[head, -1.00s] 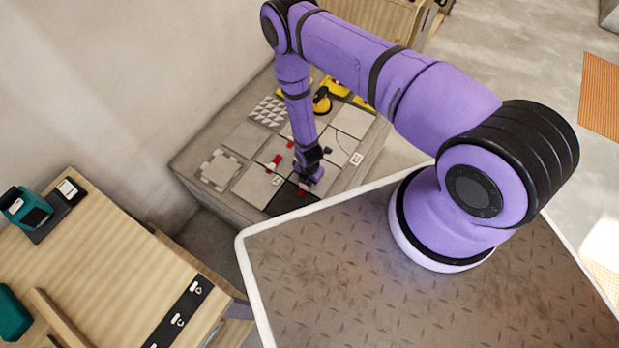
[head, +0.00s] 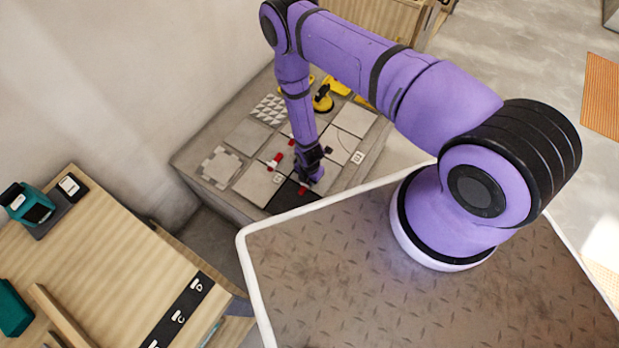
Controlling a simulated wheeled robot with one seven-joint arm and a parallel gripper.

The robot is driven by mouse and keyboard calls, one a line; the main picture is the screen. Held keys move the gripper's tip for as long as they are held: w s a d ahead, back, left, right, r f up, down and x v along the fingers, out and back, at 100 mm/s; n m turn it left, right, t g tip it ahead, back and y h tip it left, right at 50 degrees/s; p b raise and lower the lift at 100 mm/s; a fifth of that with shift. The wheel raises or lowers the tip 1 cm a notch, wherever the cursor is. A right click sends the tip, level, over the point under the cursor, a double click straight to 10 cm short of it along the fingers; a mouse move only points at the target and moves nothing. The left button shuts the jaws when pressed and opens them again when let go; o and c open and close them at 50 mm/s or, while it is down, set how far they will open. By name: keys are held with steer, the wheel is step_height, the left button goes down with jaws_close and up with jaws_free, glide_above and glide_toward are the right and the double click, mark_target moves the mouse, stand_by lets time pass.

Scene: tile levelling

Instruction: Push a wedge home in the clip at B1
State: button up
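Grey tiles (head: 258,183) lie in a grid on a low slab (head: 192,161). Small red pieces sit at the joints: one red piece with a white part (head: 273,162) left of my gripper, another red piece (head: 303,190) right by its tip, and a red spot (head: 290,143) behind. Which is the wedge or the clip at B1 is too small to tell. My gripper (head: 312,174) points down at the tiles' near edge, close to a black tile or patch (head: 290,196). Its fingers are too small and dark to show whether they hold anything.
Small white labels (head: 357,157) lie on the tiles. A yellow-and-black tool (head: 322,101) stands at the back of the slab. A wooden bench (head: 115,262) at the left carries teal items (head: 25,203) and a lettered black strip (head: 180,312). A wall borders the slab's far left.

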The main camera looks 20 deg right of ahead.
stand_by(0.4)
steer(key=o, duration=0.9)
steer(key=shift+r, duration=0.1)
step_height(320, 180, up, 11)
steer(key=shift+f, duration=0.2)
